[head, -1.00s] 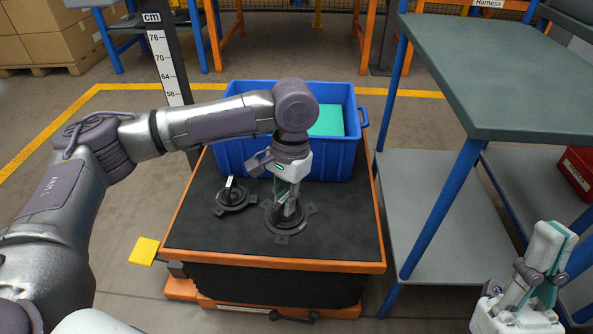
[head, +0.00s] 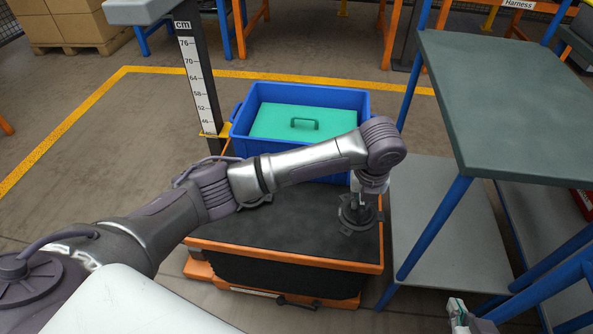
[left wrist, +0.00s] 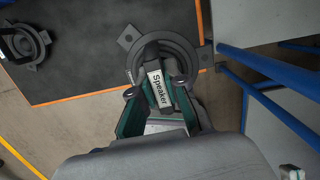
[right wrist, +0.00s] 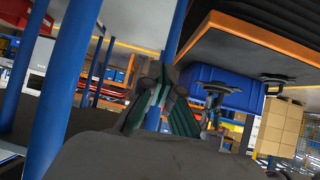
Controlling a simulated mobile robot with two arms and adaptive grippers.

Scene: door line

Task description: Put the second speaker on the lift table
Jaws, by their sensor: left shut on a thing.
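The lift table (head: 300,235) has a black top with an orange rim. My left gripper (head: 366,190) is shut on the second speaker (head: 358,216), a dark round piece with tabs, near the table's right edge. In the left wrist view the label on its grip reads "Speaker" (left wrist: 160,90), and its flange overlaps the orange rim. I cannot tell whether it touches the top. Another speaker (left wrist: 22,43) lies on the table to the left; my arm mostly hides it in the head view. My right gripper (right wrist: 163,80) looks shut and empty; only part shows in the head view (head: 468,318).
A height scale (head: 197,80) rises behind left. A blue-legged shelf (head: 500,90) stands close on the right. The table's front left is clear.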

